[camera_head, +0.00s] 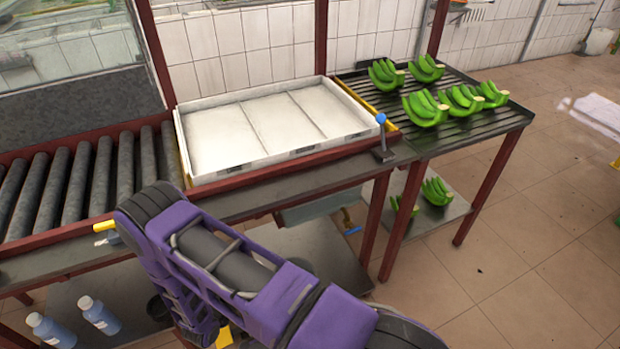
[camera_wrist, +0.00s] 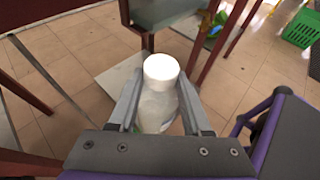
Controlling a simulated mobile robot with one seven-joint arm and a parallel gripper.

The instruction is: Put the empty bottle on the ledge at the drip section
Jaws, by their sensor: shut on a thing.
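In the wrist view, my gripper (camera_wrist: 160,82) is shut on a pale bottle with a white cap (camera_wrist: 158,108). The bottle sits between the two fingers, cap toward the top of the picture. Its contents cannot be made out. In the head view my purple arm hides the gripper and this bottle. A grey ledge (camera_head: 245,203) runs along the front of the table line. At the right, a dark ribbed drip section (camera_head: 455,128) carries several green banana bunches (camera_head: 425,108).
A white sectioned tray (camera_head: 270,130) stands between the grey rollers (camera_head: 62,187) and the drip section. A blue-knobbed lever (camera_head: 382,137) rises from the ledge. A yellow-topped spray bottle (camera_head: 106,231) is at the ledge's left.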

